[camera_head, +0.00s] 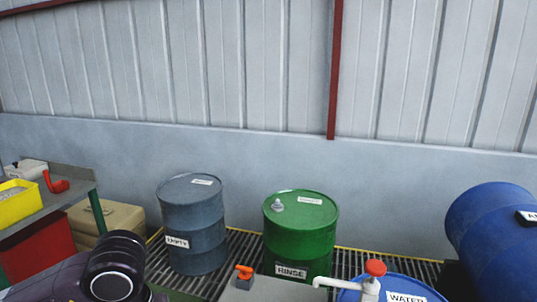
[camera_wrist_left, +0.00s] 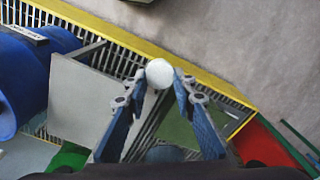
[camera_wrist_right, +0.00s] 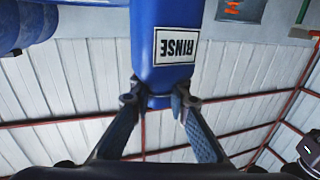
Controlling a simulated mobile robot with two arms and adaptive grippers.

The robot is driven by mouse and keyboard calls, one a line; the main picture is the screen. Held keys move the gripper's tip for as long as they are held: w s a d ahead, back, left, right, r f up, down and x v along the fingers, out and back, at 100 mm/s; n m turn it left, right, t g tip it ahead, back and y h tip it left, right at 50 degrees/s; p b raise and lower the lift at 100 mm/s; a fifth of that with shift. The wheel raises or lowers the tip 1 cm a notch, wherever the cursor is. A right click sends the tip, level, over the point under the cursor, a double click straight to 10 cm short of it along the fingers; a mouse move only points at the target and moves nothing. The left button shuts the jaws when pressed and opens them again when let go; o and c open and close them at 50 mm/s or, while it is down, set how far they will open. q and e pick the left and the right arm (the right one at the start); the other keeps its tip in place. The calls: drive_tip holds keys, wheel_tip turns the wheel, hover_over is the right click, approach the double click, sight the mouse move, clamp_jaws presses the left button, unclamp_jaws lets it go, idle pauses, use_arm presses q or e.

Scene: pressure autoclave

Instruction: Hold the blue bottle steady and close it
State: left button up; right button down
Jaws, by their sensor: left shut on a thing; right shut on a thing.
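The blue bottle (camera_wrist_right: 170,60) is in the right wrist view, with a white label reading RINSE that appears upside down. My right gripper (camera_wrist_right: 158,96) is shut on its narrow end, one finger on each side. The bottle's other end runs out of the top of the picture. In the left wrist view, a white round piece (camera_wrist_left: 160,73), which looks like a cap, sits between the fingertips of my left gripper (camera_wrist_left: 160,84), which is shut on it. Bottle and white piece do not show together in any view. Neither gripper shows in the head view.
A grey drum (camera_head: 192,238) labelled EMPTY and a green drum (camera_head: 301,235) labelled RINSE stand by the wall. A blue WATER drum (camera_head: 395,284) with a red-topped pump (camera_head: 375,268) is front right. A tilted blue drum (camera_head: 490,235) lies far right. A yellow bin (camera_head: 18,203) sits left.

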use_arm(q)
drive_tip(key=shift+s+d+m, duration=0.1)
drive_tip(key=shift+s+m, duration=0.15)
drive_tip(key=shift+m, duration=0.4)
drive_tip(key=shift+s+m, duration=0.25)
drive_tip(key=shift+m, duration=0.4)
use_arm(e)
drive_tip(key=shift+w+d+r, duration=0.15)
drive_tip(key=shift+w+r, duration=0.05)
drive_tip(key=shift+r, duration=0.05)
drive_tip(key=w+a+n+g+y, duration=0.2)
drive_tip(key=w+a+n+y, duration=0.1)
drive_tip(key=a, duration=0.4)
drive_tip(key=w+a+r+n+g+y, duration=0.1)
drive_tip(key=w+a+n+g+y, duration=0.1)
drive_tip(key=a+n+y, duration=0.3)
drive_tip(key=w+a+y, duration=0.1)
drive_tip(key=a+y, duration=0.1)
drive_tip(key=y, duration=0.1)
drive_tip(key=shift+y, duration=0.3)
use_arm(q)
drive_tip(key=shift+d, duration=0.1)
